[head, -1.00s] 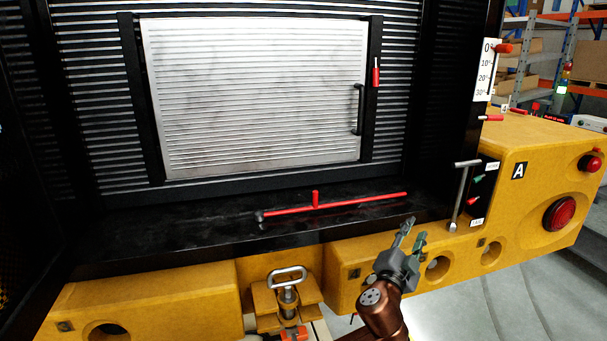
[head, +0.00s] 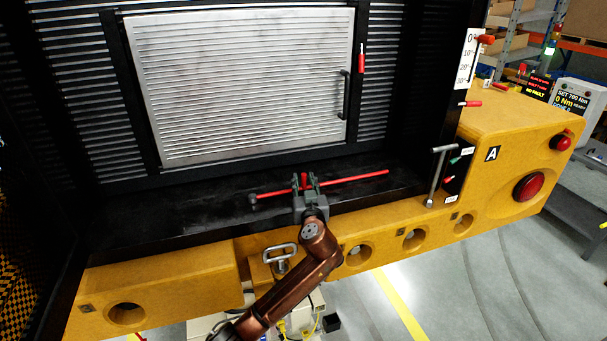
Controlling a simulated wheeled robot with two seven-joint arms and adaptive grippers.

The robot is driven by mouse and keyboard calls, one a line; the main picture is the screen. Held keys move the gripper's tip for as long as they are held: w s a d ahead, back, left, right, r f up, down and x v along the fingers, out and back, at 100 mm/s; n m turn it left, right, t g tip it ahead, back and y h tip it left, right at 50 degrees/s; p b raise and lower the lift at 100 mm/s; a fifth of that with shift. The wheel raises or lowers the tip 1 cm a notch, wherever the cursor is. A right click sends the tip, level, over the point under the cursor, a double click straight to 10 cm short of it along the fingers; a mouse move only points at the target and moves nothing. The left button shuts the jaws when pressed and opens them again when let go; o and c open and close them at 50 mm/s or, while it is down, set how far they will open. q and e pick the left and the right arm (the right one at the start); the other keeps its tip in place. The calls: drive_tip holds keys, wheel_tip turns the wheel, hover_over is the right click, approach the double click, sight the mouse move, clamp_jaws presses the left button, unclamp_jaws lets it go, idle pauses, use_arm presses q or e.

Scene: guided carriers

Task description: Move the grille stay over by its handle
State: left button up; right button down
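The grille stay (head: 350,179) is a thin red rod lying on the black ledge below the light metal grille panel (head: 240,85). Its dark pivot end is at the left and its free end at the right. A short red handle (head: 304,179) stands up from the rod. My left gripper (head: 305,181) is at the stay, with one finger on each side of the handle. The fingers look apart, with a gap beside the handle; contact is hard to judge. The gripper body hides part of the rod and ledge. My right gripper is not in view.
The grille panel has a black handle (head: 346,95) and a red latch (head: 362,58) at its right. A T-shaped grey lever (head: 437,177) stands right of the ledge. A metal clamp loop (head: 279,254) sits below on the yellow body (head: 165,282).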

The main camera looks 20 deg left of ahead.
use_arm(q)
drive_tip(key=shift+w+a, duration=0.25)
drive_tip(key=shift+w, duration=0.35)
drive_tip(key=shift+c, duration=0.7)
clamp_jaws()
